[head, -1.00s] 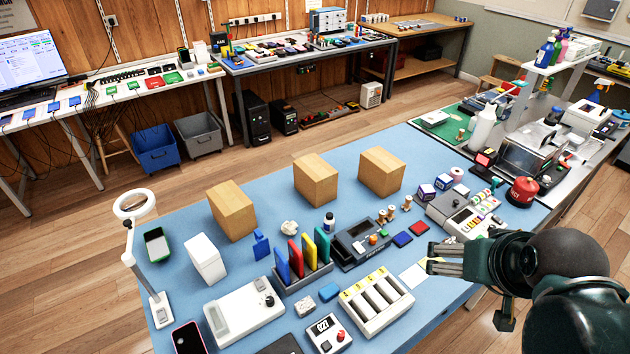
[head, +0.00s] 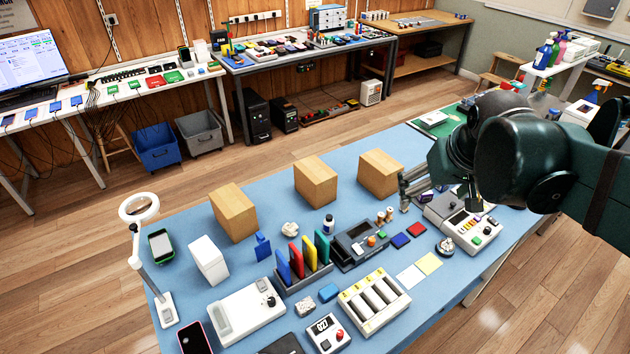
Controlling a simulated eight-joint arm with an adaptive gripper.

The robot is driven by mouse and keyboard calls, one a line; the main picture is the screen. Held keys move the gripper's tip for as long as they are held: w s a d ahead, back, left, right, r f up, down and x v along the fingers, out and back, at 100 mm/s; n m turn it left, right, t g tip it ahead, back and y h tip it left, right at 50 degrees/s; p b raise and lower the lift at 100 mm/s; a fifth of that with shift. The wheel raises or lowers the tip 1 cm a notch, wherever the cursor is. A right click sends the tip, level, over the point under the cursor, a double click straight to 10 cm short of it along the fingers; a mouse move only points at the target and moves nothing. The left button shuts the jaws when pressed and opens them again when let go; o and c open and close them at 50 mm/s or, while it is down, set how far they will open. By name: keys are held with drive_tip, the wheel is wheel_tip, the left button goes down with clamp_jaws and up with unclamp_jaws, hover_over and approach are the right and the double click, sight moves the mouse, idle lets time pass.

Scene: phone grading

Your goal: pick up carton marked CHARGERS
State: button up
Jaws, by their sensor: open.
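Three plain brown cartons stand in a row on the blue table: a left one (head: 233,212), a middle one (head: 316,184) and a right one (head: 381,174). No CHARGERS marking is legible on the sides I see, so I cannot tell which one carries it. I cannot tell whether the fingers touch the carton. Nothing shows between them. My arm hides part of the table's right side.
In front of the cartons are a rack of coloured slabs (head: 302,275), a battery charger tray (head: 374,302) and a dark device (head: 361,246). A white box (head: 209,260) and a ring lamp (head: 138,208) stand left. A grey machine (head: 462,220) sits below my arm.

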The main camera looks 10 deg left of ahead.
drive_tip(key=w+a+r+n+g+p, duration=0.1)
drive_tip(key=w+a+n+p, duration=0.1)
drive_tip(key=w+a, duration=0.6)
drive_tip(key=n+g+p, duration=0.4)
drive_tip(key=n+p, duration=0.1)
drive_tip(key=p, duration=0.3)
hover_over(315, 169)
drive_tip(key=shift+h, duration=0.3)
drive_tip(key=f, duration=1.7)
drive_tip(key=shift+d, duration=0.35)
drive_tip(key=shift+a+f, duration=0.4)
drive_tip(key=shift+f, duration=0.05)
drive_tip(key=shift+f, duration=1.3)
drive_tip(key=shift+f, duration=2.6)
